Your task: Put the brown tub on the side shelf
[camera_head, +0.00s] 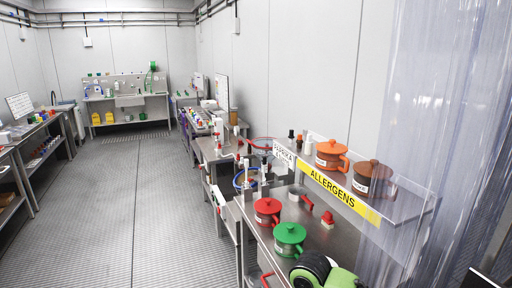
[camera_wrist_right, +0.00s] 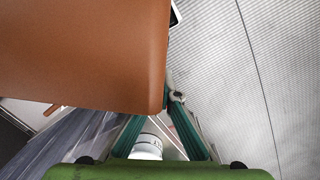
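A brown lidded pot with a white label (camera_head: 367,180) stands on the raised shelf marked ALLERGENS (camera_head: 345,197), right of an orange pot. A large smooth brown surface (camera_wrist_right: 85,50) fills the upper left of the right wrist view, very close to the camera; I cannot tell if it is the same thing. Two teal bars, seemingly my right gripper (camera_wrist_right: 160,118), reach up beside and behind its lower right corner. Their tips are partly hidden, so their opening is unclear. A black and green part of my arm shows at the bottom of the head view. My left gripper is not in view.
An orange pot (camera_head: 331,156) shares the raised shelf. A red pot (camera_head: 267,211) and a green pot (camera_head: 289,239) stand on the steel bench below. A clear strip curtain (camera_head: 440,120) hangs at the right. The floor (camera_head: 130,200) at left is clear.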

